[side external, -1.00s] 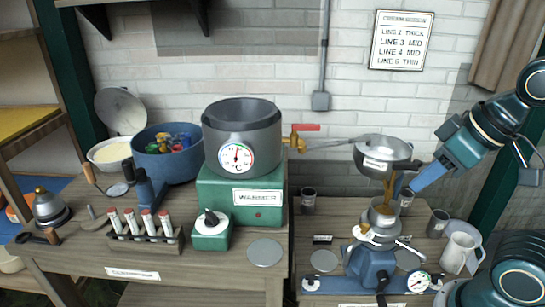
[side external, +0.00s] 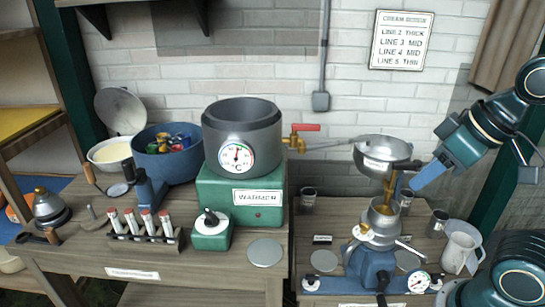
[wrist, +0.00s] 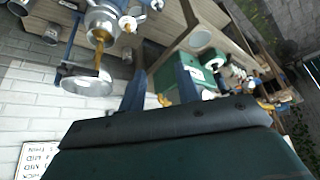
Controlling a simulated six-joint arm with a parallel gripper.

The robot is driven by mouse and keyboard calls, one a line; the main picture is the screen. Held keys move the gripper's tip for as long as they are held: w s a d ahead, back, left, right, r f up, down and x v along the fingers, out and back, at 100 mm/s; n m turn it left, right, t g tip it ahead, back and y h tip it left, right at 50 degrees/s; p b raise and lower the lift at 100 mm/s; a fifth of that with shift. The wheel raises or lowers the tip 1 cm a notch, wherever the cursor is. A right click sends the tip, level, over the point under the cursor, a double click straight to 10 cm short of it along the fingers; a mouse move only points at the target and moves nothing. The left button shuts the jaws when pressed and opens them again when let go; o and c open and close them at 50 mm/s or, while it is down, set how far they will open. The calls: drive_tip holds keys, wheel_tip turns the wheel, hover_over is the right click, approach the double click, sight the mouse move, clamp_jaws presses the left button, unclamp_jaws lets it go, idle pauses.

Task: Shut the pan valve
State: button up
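A grey pan (side external: 243,140) with a round dial sits on the green warmer (side external: 240,195). A brass valve (side external: 292,143) with a red lever (side external: 306,127) sticks out of its right side; the lever lies level, along the spout pipe. The pipe leads to a metal bowl (side external: 383,153), from which a brown stream runs into the separator (side external: 382,222). The bowl and stream (wrist: 98,62) also show in the wrist view. My gripper (side external: 412,187) is right of the bowl, apart from the valve. In the wrist view its two blue fingers (wrist: 158,68) are spread, with nothing between them.
A rack of red-capped tubes (side external: 145,235), a blue tub (side external: 167,152) and a small green box with a knob (side external: 211,230) stand left. A white jug (side external: 459,250) and small cups stand at right. The bowl lies between my gripper and the valve.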

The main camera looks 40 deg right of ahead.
drive_tip(key=w+r+n+g, duration=0.1)
drive_tip(key=w+r+n, duration=0.1)
drive_tip(key=w+r, duration=0.5)
wheel_tip(320, 180, up, 4)
drive_tip(key=n+g, duration=0.5)
drive_tip(key=n, duration=0.2)
hover_over(306, 129)
drive_tip(key=d, duration=0.2)
drive_tip(key=shift+s+a+r, duration=0.15)
drive_tip(key=shift+s+a, duration=0.1)
drive_tip(key=shift+s, duration=0.05)
drive_tip(key=shift+f, duration=0.25)
drive_tip(key=shift+f, duration=6.7)
clamp_jaws()
